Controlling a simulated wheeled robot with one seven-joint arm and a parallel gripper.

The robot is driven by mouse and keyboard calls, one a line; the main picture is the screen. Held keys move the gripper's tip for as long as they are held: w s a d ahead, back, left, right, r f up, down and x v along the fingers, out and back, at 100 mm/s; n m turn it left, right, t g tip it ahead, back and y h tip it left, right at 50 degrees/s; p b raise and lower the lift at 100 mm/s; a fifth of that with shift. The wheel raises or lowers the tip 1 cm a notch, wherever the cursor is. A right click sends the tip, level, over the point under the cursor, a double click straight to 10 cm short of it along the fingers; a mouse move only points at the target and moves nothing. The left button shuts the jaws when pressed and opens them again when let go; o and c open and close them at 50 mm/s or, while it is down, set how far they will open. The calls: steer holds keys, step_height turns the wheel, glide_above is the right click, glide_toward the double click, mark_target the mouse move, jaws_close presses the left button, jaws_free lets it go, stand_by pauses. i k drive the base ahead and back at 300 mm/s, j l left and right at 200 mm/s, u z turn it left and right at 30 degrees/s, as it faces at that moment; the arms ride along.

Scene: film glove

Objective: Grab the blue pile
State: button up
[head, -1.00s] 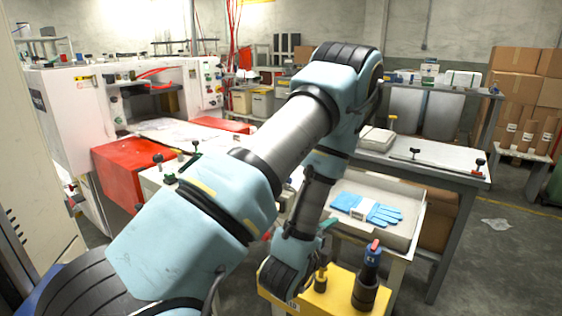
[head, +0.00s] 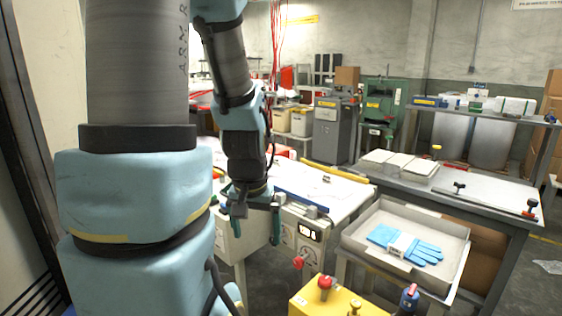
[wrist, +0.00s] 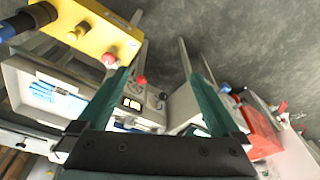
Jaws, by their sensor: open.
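The blue pile (head: 384,235) is a flat stack of blue gloves with a white band around its middle. It lies in a shallow pale tray (head: 455,241) on a stand at the right in the head view. In the wrist view the blue pile (wrist: 42,92) shows at the left, partly cut by a white band. My gripper (head: 254,228) hangs left of the tray, apart from the pile, beside a white control box. In the wrist view my gripper (wrist: 158,95) has its two green fingers spread wide with nothing between them.
A yellow box (head: 335,300) with red and yellow knobs stands in front of the tray. A white worktable (head: 318,184) with a blue-edged bar lies behind my gripper. A grey bench (head: 480,190) with clamps stands behind the tray. Open floor shows at the far right.

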mark_target(402, 246)
steer(key=j+z, duration=0.1)
steer(key=z, duration=1.35)
